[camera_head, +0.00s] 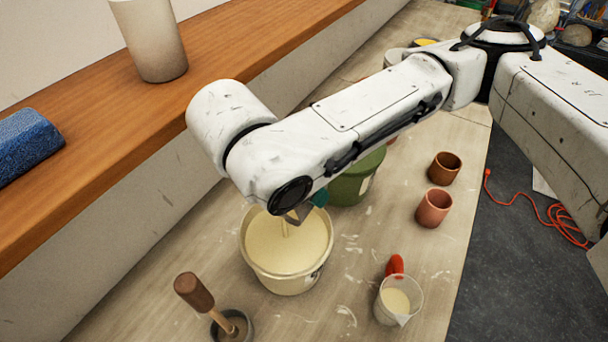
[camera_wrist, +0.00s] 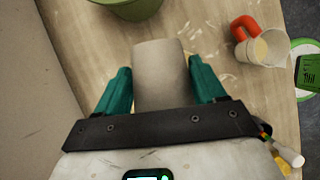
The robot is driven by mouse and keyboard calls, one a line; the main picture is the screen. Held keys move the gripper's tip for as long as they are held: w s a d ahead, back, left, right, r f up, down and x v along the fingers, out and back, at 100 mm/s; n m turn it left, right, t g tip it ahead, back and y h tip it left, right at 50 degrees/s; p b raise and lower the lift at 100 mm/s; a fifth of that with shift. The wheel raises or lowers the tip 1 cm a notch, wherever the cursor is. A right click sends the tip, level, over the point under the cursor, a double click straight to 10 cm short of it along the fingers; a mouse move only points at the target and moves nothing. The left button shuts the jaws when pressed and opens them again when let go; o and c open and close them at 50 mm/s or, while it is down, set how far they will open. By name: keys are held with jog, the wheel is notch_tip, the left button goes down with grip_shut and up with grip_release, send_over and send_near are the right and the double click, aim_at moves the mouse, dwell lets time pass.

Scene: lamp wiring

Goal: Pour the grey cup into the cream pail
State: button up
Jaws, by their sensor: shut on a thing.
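The cream pail (camera_head: 290,283) stands on the table in the head view, with pale cream contents. My gripper's teal fingers (camera_wrist: 160,88) are shut on the grey cup (camera_wrist: 160,65), one on each side, in the wrist view. In the head view my gripper is mostly hidden behind my arm. A teal fingertip and a small grey part of the cup show above the pail's far rim. A thin pale streak runs from there to the pail's contents, like a pouring stream. The cup looks tilted; its inside is hidden. I cannot make out the cream pail in the wrist view.
A green pail (camera_head: 352,188) stands just behind the cream pail. A clear jug (camera_head: 404,292) with a red handle, two brown-pink cups (camera_head: 434,208) and a wooden-handled tool (camera_head: 195,291) in a dark pot are nearby. A wooden shelf (camera_head: 225,40) runs along the left.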

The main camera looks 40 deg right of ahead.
jog(key=shift+s+a+r+h+p, duration=0.1)
jog(key=shift+a+r+h+p, duration=0.25)
jog(key=shift+h+p, duration=0.4)
jog(key=shift+a+r+h+p, duration=0.25)
jog(key=shift+a+h+p, duration=0.1)
jog(key=shift+h+p, duration=0.35)
jog(key=shift+a+t+h+p, duration=0.3)
jog(key=shift+h+p, duration=0.15)
jog(key=shift+p, duration=0.05)
dwell(1.4)
